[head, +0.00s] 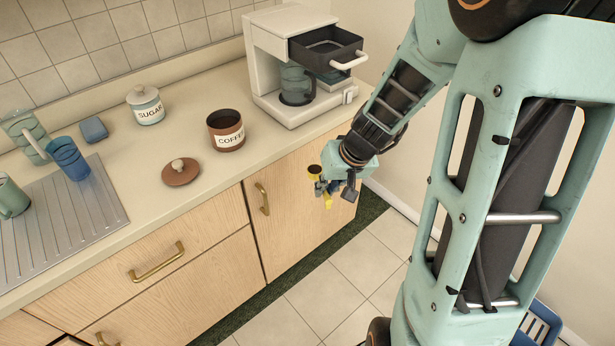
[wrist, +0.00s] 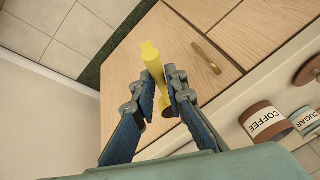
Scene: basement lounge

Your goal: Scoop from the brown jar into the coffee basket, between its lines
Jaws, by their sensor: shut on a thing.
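The brown jar (head: 227,131), labelled COFFEE, stands open on the counter with dark contents inside; it also shows in the wrist view (wrist: 267,123). The dark coffee basket (head: 326,47) is pulled out of the white coffee maker (head: 268,38) by its pale handle. Its lines cannot be made out. My gripper (head: 335,187) is in front of the cabinet doors, right of the jar and below the counter edge. It is shut on the yellow scoop (wrist: 152,62). The scoop's bowl (head: 314,172) looks dark brown inside; fingers partly hide it in the wrist view.
The brown lid (head: 181,172) lies in front of the jar. The sugar jar (head: 146,105), a blue sponge (head: 93,129), cups (head: 70,158) and a drainboard (head: 60,225) are to the left. A glass carafe (head: 296,84) sits under the basket. Counter between jar and coffee maker is clear.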

